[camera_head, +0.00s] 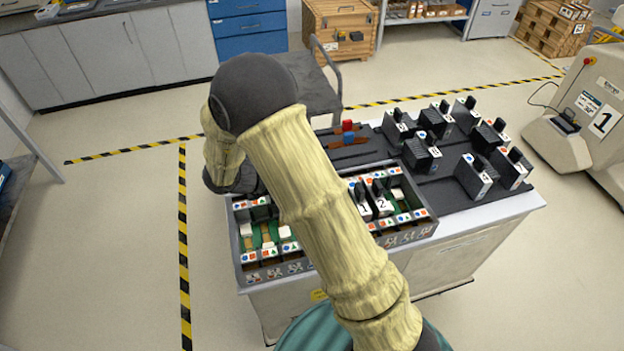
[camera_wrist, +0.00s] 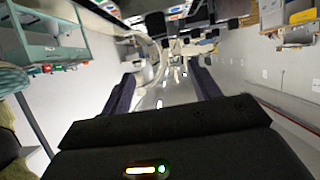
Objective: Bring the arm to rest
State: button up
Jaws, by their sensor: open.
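My arm, in a pale cream cover with a dark round joint, rises across the middle of the head view. It bends at the top, and its far part drops behind the near part. My gripper (camera_wrist: 164,84) shows in the wrist view with its two dark fingers apart and nothing between them. That view looks out across the room, with floor behind the fingers. The fingers are not visible in the head view. The arm hides part of the cart (camera_head: 470,221) and part of the compartment tray (camera_head: 340,252) on it.
Several dark blocks with white labels stand on the cart's black top (camera_head: 440,183). A red block (camera_head: 347,126) and a blue block are at its back. A dark trolley (camera_head: 305,85) stands close behind the arm. A white machine (camera_head: 590,115) is at right. Floor at left is clear.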

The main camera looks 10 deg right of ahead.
jog(key=shift+w, duration=0.1)
dwell(0.4)
jog(key=w+r+n+t+y, duration=0.6)
jog(key=w+n+t+y, duration=0.3)
jog(key=y, duration=0.1)
jog(key=s+d+f+n+g+y+p, duration=0.1)
jog(key=s+n+g, duration=0.5)
jog(key=s, duration=1.5)
jog(key=d+n+y, duration=0.1)
jog(key=n+y, duration=0.1)
jog(key=shift+d+f+n+g, duration=0.3)
jog(key=shift+d+f+g, duration=0.05)
jog(key=shift+f+g, duration=0.05)
jog(key=shift+d, duration=0.1)
